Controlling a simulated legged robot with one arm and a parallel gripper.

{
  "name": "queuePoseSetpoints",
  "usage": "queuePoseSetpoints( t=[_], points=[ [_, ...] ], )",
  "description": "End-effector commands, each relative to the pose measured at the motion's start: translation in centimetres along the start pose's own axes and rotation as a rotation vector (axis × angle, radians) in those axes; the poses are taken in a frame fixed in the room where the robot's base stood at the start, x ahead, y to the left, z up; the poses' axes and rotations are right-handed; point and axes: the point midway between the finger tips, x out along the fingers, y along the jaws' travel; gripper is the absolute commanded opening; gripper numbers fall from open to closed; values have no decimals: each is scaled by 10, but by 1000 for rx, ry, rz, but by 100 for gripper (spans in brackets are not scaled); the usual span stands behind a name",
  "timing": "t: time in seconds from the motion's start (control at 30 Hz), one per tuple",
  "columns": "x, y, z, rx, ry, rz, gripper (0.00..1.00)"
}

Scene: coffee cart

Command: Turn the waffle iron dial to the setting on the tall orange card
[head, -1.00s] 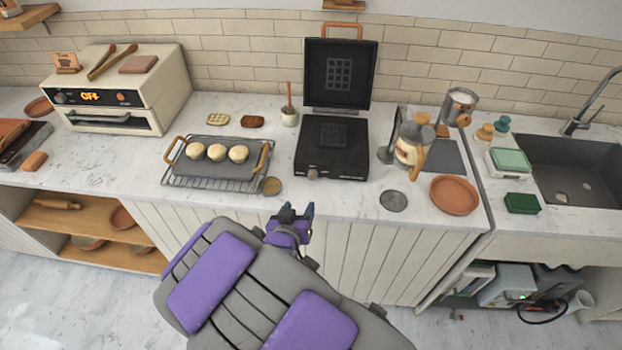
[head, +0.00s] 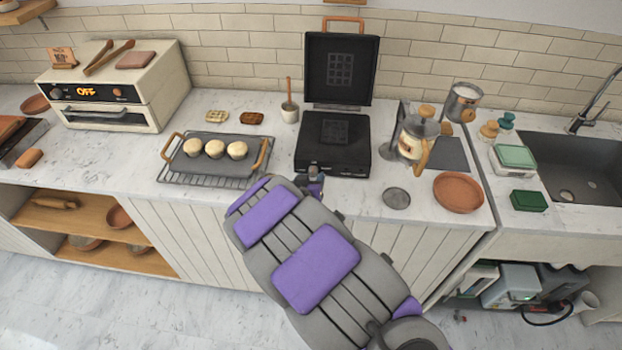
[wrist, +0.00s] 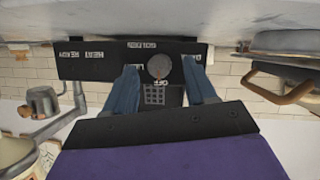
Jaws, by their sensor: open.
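The black waffle iron (head: 358,150) stands on the counter with its lid raised. Its round grey dial (wrist: 159,66) shows on the dark front panel in the wrist view, with white labels around it, one reading OFF. My gripper (head: 315,180) is in front of the panel, open, its two blue fingers on either side of the dial in the wrist view. I cannot tell whether they touch it. The gripper hides the dial in the head view. An orange card (head: 61,55) stands on the toaster oven at the left; its writing is too small to read.
A rack with a grey tray (head: 215,164) of dough balls lies left of the waffle iron. A glass press (head: 412,140), a grey disc (head: 396,198) and a terracotta plate (head: 458,192) are to its right. The toaster oven (head: 125,100) displays OFF.

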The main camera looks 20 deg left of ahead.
Motion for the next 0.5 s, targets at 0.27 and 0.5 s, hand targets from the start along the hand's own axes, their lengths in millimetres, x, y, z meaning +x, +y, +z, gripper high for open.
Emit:
queuePoseSetpoints(
  t=[0.27,0.5],
  points=[
    [18,1,0,0,1,2,56],
    [18,1,-1,0,1,1,56]
  ],
)
